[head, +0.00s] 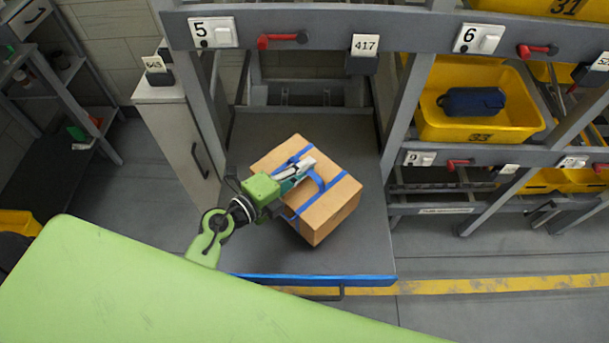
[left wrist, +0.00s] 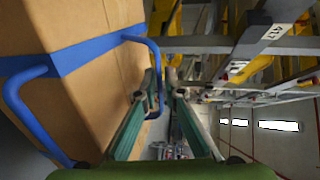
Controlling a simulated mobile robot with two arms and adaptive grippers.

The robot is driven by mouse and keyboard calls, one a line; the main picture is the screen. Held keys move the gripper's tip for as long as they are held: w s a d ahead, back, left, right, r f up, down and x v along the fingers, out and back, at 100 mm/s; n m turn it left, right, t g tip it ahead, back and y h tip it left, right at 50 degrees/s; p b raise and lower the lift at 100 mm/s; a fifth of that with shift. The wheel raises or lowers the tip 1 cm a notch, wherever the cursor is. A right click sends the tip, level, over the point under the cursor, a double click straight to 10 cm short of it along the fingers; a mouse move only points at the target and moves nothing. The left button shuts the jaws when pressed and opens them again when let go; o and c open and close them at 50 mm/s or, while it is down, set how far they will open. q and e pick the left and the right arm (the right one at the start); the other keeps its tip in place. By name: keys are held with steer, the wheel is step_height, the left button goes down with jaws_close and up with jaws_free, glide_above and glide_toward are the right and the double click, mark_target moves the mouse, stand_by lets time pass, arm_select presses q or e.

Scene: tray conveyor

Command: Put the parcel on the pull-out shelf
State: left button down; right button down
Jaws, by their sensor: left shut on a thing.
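The parcel (head: 333,212) is a brown cardboard box with blue straps and blue handles. In the head view it is over the grey pull-out shelf (head: 365,258), turned at an angle to the shelf's edges. I cannot tell whether its underside touches the shelf. My left gripper (head: 302,170) is at the parcel's top, shut on its blue handle. In the left wrist view the parcel (left wrist: 92,85) fills the left side, and the handle (left wrist: 153,50) reaches the fingers. My right gripper is not in view.
The shelf has a blue front edge (head: 310,280) and bare room around the parcel. A grey cabinet (head: 178,140) stands on the left. Rack posts and a beam (head: 300,25) frame the bay. A yellow bin (head: 480,122) holding a dark blue item is on the right.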

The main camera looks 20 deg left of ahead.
arm_select(q)
steer(key=shift+w+a+f, duration=0.1)
steer(key=shift+w+f, duration=0.25)
steer(key=shift+w, duration=0.1)
steer(key=shift+w+f+b, duration=0.1)
steer(key=shift+f+b, duration=0.65)
steer(key=shift+f, duration=0.9)
steer(key=c, duration=2.2)
jaws_free()
steer(key=shift+f, duration=0.15)
steer(key=shift+o, duration=0.3)
steer(key=shift+s, duration=0.2)
steer(key=b+v, duration=0.2)
steer(key=v, duration=0.9)
steer(key=shift+s+a, duration=0.1)
steer(key=shift+s+a+r, duration=0.15)
steer(key=shift+s+r, duration=0.1)
steer(key=shift+s, duration=0.05)
